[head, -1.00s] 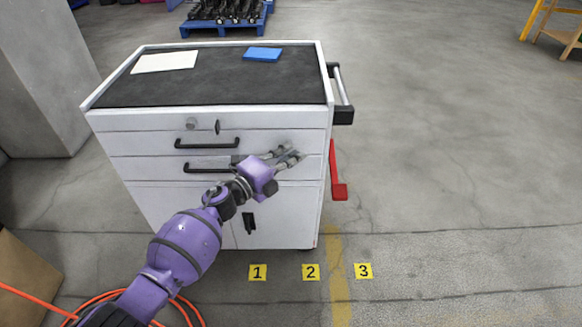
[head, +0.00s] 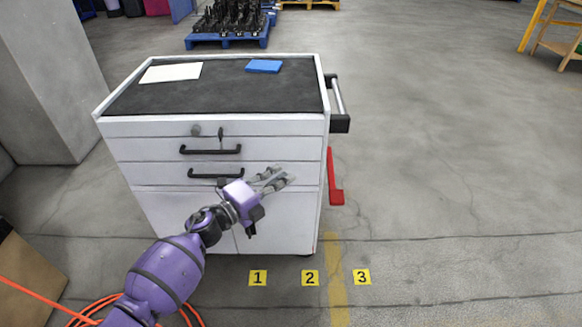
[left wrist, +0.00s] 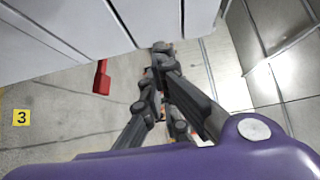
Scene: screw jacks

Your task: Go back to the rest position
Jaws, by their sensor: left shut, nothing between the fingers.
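My left arm comes in from the lower left of the head view. Its purple gripper (head: 275,179) is in front of the right part of the white tool cabinet (head: 168,125), at about the height of the lower drawer. The gripper is shut and empty. In the left wrist view the dark fingers (left wrist: 158,75) come together at their tips, with nothing held between them. The cabinet's white side (left wrist: 140,15) shows at the top of that view. My right gripper is not in any view.
A white sheet (head: 171,72) and a blue block (head: 263,66) lie on the cabinet's dark top. A red lever (head: 334,180) and a side handle (head: 338,105) stick out at its right. Numbered yellow floor labels (head: 310,278) lie in front.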

